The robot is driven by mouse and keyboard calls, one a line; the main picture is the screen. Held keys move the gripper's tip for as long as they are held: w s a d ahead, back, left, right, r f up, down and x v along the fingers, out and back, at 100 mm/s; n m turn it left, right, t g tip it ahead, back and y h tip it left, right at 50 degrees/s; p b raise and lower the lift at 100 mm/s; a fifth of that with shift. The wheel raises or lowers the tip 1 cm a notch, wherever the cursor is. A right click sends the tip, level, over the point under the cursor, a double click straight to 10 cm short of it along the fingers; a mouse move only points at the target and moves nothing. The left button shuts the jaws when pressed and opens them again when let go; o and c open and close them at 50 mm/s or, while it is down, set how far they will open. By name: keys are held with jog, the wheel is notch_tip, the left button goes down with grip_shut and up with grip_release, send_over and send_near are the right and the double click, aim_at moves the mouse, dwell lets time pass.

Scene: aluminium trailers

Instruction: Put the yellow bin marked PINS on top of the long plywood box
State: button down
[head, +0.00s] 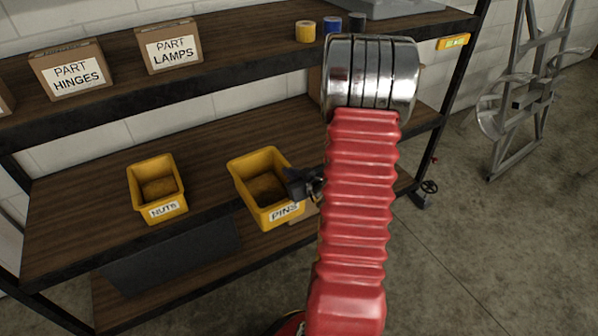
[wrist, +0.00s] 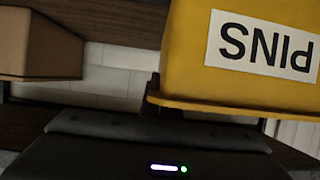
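The yellow PINS bin (head: 241,186) is upright and open-topped in the head view, its front reaching past the middle shelf's front edge. My gripper (head: 304,184) is at its right rim, partly hidden behind my red arm. In the wrist view the bin (wrist: 200,75) is very close and upside down, with its rim running in to a dark finger of my gripper (wrist: 153,92). The gripper looks shut on the rim, though the fingertips are mostly hidden. I cannot clearly make out the long plywood box; a light brown piece (head: 308,211) shows beside the bin's lower right.
A yellow NUTS bin (head: 158,190) stands to the left on the middle shelf (head: 80,215). Cardboard boxes marked HINGES (head: 72,72) and LAMPS (head: 169,46) and several tape rolls (head: 305,31) are on the top shelf. A grey metal frame (head: 527,95) stands at right; the floor before it is clear.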

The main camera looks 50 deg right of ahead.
jog(key=w+a+r+n+y, duration=0.1)
jog(key=w+a, duration=0.5)
jog(key=a, duration=0.5)
jog(key=w+a+r+n+y, duration=0.1)
jog(key=w+a, duration=0.5)
jog(key=a, duration=0.6)
jog(key=w+a+r+n+y, duration=0.1)
jog(key=w+a, duration=0.6)
jog(key=a, duration=0.4)
jog(key=shift+a+y, duration=0.3)
jog(key=shift+a, duration=0.1)
